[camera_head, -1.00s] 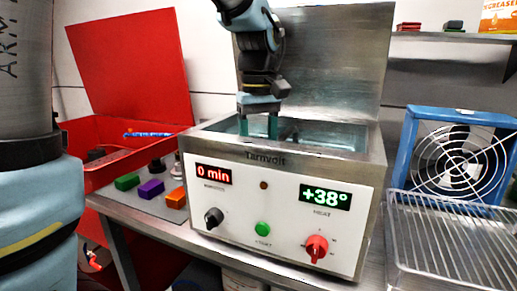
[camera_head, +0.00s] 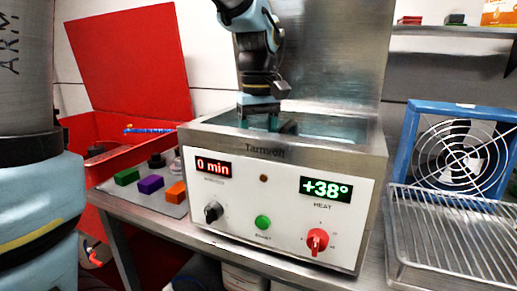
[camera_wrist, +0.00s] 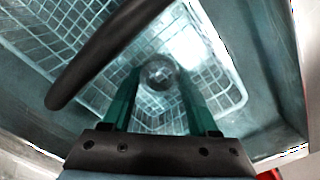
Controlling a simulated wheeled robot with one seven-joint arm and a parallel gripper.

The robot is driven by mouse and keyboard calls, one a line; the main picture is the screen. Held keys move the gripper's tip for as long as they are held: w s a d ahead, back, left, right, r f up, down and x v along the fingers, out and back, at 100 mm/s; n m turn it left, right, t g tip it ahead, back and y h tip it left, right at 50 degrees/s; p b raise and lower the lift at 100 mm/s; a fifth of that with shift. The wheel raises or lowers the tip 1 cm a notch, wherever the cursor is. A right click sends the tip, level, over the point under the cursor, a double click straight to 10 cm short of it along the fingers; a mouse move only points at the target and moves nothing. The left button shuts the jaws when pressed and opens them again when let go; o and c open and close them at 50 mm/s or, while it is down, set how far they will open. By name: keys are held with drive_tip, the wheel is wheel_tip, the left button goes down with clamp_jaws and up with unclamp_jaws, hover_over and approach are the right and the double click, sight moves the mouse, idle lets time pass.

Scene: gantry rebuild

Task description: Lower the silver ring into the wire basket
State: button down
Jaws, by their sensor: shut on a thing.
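My gripper (camera_head: 258,122) reaches down into the open tank of the white-fronted washer. In the wrist view its two green fingers (camera_wrist: 159,76) are shut on a small round metal piece, the silver ring (camera_wrist: 158,60), held between the fingertips. The wire basket (camera_wrist: 75,38) lies below in the tank, its pale mesh showing under and around the ring. A thick dark curved handle (camera_wrist: 110,50) crosses the wrist view on the left, nearer the camera than the mesh. The ring seems to be above the basket floor; the exact gap is unclear. The head view hides the ring.
The washer's front panel (camera_head: 270,205) has lit displays and knobs. Its raised metal lid (camera_head: 325,60) stands behind the arm. A red toolbox (camera_head: 90,140) and coloured blocks (camera_head: 150,184) are at left. A blue fan (camera_head: 408,135) and a wire rack (camera_head: 450,235) are at right.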

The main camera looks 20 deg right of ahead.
drive_tip(key=shift+f, duration=0.1)
drive_tip(key=shift+c, duration=0.4)
unclamp_jaws()
